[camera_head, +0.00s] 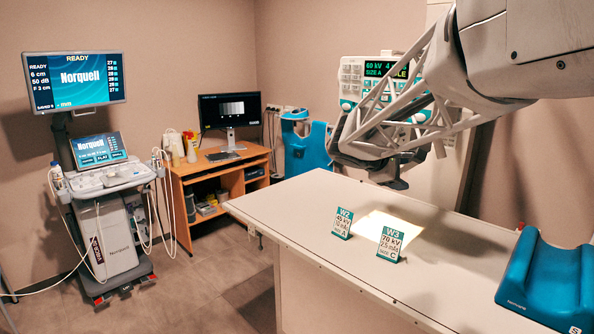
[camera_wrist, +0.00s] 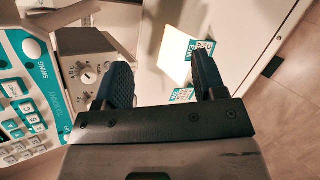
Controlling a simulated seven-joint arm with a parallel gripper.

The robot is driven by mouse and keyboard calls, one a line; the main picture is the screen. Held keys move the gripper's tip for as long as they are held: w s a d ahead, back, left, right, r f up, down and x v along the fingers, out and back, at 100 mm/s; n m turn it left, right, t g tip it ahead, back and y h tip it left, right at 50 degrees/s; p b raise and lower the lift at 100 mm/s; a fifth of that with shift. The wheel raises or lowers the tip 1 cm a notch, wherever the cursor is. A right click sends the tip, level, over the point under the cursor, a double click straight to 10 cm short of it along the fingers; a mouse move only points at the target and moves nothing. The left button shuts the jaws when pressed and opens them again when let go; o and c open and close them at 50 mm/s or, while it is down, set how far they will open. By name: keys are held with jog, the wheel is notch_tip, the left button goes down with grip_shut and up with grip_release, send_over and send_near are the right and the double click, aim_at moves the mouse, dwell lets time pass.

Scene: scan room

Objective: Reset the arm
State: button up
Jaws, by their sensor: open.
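My gripper (camera_head: 392,182) hangs above the far part of the white table, in front of the control console. In the wrist view, the two dark fingers of my gripper (camera_wrist: 162,78) stand wide apart with nothing between them. The arm reaches in from the upper right in the head view. The console (camera_head: 350,75) stands behind the arm, its green display partly hidden; in the wrist view, its keypad (camera_wrist: 22,110) and grey knob box (camera_wrist: 97,65) lie left of the fingers.
The table (camera_head: 290,205) carries card W2 (camera_head: 342,223), card W3 (camera_head: 391,245), a bright patch (camera_head: 375,225) and a blue cradle (camera_head: 550,285) at right. An ultrasound cart (camera_head: 105,235) and a wooden desk (camera_head: 215,165) with a monitor stand left, across open floor.

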jog(key=s+a+f+m+g+y, duration=0.1)
jog(key=s+a+f+m+y, duration=0.1)
jog(key=s, duration=1.1)
jog(key=s+a+f+m+y, duration=0.2)
jog(key=s+f+m+y, duration=0.3)
jog(key=s, duration=0.7)
jog(key=s+a+f+m+g+y, duration=0.1)
jog(key=s+a+f+m+y, duration=0.2)
jog(key=s, duration=1)
notch_tip(320, 180, down, 3)
jog(key=shift+s+f+m+g, duration=0.2)
jog(key=shift+s+m+g, duration=0.15)
jog(key=shift+m, duration=0.75)
jog(key=shift+w+d, duration=0.1)
